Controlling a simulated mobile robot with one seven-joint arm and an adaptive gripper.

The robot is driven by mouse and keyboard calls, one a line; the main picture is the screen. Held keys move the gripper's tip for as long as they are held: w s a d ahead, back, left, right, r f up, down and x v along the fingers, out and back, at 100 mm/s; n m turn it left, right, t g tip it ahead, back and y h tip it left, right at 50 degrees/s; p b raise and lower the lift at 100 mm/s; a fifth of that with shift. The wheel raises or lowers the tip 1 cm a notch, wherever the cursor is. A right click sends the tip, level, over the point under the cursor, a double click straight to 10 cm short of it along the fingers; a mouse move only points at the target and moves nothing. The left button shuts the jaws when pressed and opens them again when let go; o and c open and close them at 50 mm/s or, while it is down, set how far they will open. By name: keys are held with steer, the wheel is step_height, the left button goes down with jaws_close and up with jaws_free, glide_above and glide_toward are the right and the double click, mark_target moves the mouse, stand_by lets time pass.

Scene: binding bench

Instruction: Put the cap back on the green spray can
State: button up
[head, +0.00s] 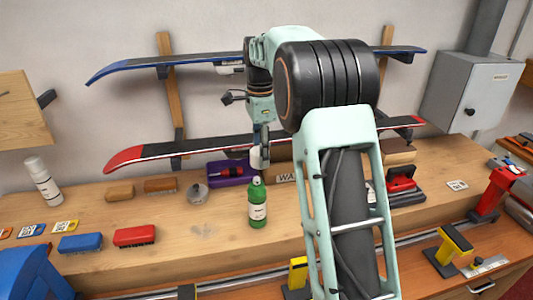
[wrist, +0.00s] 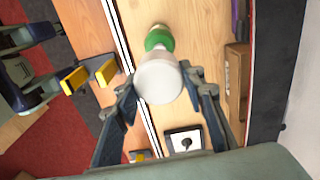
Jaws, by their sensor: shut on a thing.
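The green spray can (head: 258,212) stands upright on the wooden bench, with a white label on its front. In the wrist view its green body (wrist: 157,39) shows partly behind the white cap (wrist: 158,80). My gripper (wrist: 160,84) is shut on the cap, one finger on each side. In the head view my gripper (head: 261,150) is above the can, and the cap (head: 256,158) shows as a pale shape just over the can's top. I cannot tell whether the cap touches the can.
A white bottle (head: 43,182) stands at the left. A purple tray (head: 226,173) and a round metal tin (head: 196,194) lie behind and left of the can. Red and blue brushes (head: 134,236) lie at the front left. A red iron (head: 402,186) is at the right. Skis hang on the wall.

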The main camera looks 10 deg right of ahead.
mark_target(258, 178)
steer(key=shift+w+a+r, duration=0.15)
steer(key=shift+a, duration=0.35)
steer(key=shift+f+b, duration=1.2)
steer(key=shift+f, duration=1.15)
steer(key=shift+p, duration=0.45)
steer(key=shift+f+b, duration=0.5)
steer(key=shift+f, duration=1.5)
stand_by(2.7)
